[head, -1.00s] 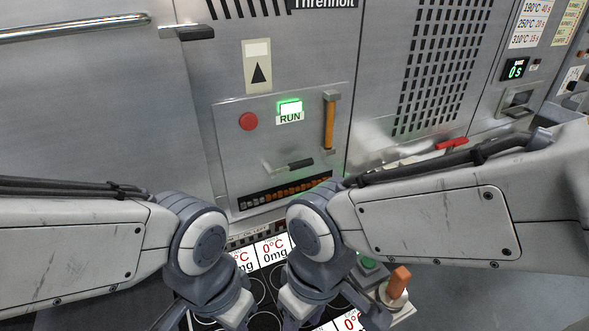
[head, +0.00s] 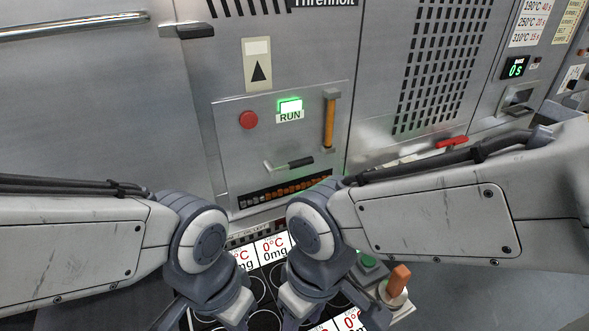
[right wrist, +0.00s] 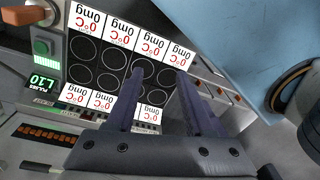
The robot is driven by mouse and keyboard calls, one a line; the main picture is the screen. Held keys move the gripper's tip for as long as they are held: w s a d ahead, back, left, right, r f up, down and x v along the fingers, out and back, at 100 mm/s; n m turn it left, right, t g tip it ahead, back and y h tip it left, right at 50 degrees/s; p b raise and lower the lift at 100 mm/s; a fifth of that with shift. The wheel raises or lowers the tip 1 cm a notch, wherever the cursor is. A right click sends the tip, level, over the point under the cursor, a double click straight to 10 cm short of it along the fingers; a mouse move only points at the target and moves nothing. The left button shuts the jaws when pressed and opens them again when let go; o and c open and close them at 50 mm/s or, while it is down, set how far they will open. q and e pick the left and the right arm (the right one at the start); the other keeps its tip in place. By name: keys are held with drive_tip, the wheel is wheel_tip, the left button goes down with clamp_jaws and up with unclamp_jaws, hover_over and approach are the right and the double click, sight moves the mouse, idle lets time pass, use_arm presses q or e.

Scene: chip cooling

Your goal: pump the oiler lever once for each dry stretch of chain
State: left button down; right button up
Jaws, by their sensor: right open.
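The lever with a black grip (head: 290,163) sticks out of the grey panel in the head view, below the lit green RUN lamp (head: 290,106). Under it, a dark slot shows a row of orange-brown chain links (head: 285,188), duller toward the left; I cannot tell wet links from dry ones. A vertical amber tube (head: 330,122) stands to the right. My right gripper (right wrist: 161,76) is open and empty above the tray of round wells in the right wrist view, apart from the lever. My left arm ends low in the head view, with its fingers out of sight.
A red button (head: 248,120) sits left of the RUN lamp. The well tray's white labels (head: 272,248) read 0°C and 0mg. A green button (head: 367,262) and an orange knob (head: 399,280) are beside my right arm. A red handle (head: 452,142) is at right.

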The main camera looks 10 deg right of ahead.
drive_tip(key=shift+w+r, duration=0.1)
drive_tip(key=shift+w, duration=0.15)
drive_tip(key=c, duration=0.7)
drive_tip(key=w+r+t+p, duration=0.1)
drive_tip(key=w+p, duration=0.1)
drive_tip(key=w, duration=0.4)
drive_tip(key=w+d+r+m+t+p, duration=0.1)
drive_tip(key=w+t+p, duration=0.1)
drive_tip(key=w, duration=0.4)
drive_tip(key=w+r+m+t+p, duration=0.1)
drive_tip(key=w+r+p, duration=0.1)
drive_tip(key=w, duration=0.4)
drive_tip(key=shift+d+r+t+p, duration=0.1)
drive_tip(key=shift+d+t+p, duration=0.3)
drive_tip(key=shift+p, duration=0.45)
clamp_jaws()
drive_tip(key=w+d+r+t+y+p, duration=0.1)
drive_tip(key=w+d+r+t+p, duration=0.1)
drive_tip(key=w, duration=0.6)
drive_tip(key=w+d+r+m+t+y+p, duration=0.1)
drive_tip(key=w+d+r+t+p, duration=0.1)
drive_tip(key=w+d+p, duration=0.4)
drive_tip(key=w+t, duration=0.1)
drive_tip(key=w, duration=0.2)
drive_tip(key=shift+d+r+m+t, duration=0.2)
drive_tip(key=shift+d+m+t, duration=0.1)
drive_tip(key=shift+t, duration=0.1)
